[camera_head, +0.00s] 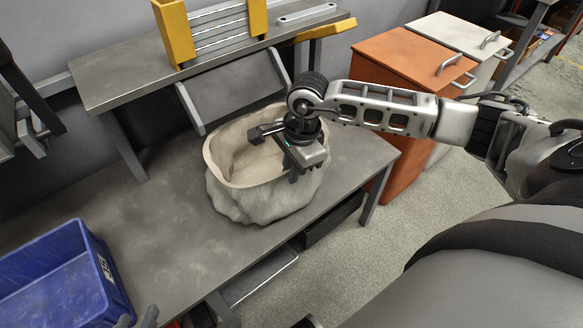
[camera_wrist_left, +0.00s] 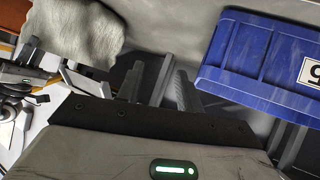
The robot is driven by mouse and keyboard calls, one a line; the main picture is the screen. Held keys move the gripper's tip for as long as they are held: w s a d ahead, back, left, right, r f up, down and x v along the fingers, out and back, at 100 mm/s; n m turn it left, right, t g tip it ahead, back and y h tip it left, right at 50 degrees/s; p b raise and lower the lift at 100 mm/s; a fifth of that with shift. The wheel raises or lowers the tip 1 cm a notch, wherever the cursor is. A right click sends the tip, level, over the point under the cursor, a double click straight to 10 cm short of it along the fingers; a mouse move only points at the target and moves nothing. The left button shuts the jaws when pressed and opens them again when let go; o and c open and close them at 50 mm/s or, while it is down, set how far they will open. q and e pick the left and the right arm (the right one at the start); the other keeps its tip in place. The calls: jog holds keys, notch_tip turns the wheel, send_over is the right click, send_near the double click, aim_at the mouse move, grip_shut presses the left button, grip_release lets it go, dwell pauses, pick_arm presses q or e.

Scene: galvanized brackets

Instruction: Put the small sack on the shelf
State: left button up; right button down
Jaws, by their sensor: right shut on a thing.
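The small sack (camera_head: 262,203) is a grey-beige, open-topped bag standing upright on the workbench (camera_head: 165,245). The shelf (camera_head: 120,78) is a raised grey board along the back of the bench, above the sack's level. My left gripper (camera_wrist_left: 158,82) is open and empty, with its fingers apart; in the head view only its tips show at the bottom edge (camera_head: 137,318).
A blue crate (camera_head: 88,245) stands on the bench at the left, and close to my left gripper in the wrist view (camera_wrist_left: 255,85). A yellow rack (camera_head: 178,35) and a metal bar (camera_head: 305,13) occupy the shelf's right part. The shelf's left part is clear. A tilted grey panel (camera_head: 235,88) stands behind the sack. Orange (camera_head: 412,60) and white cabinets are at right.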

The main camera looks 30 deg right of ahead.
jog(key=c, duration=1.9)
grip_release()
jog(key=o, duration=0.4)
jog(key=shift+o, duration=0.2)
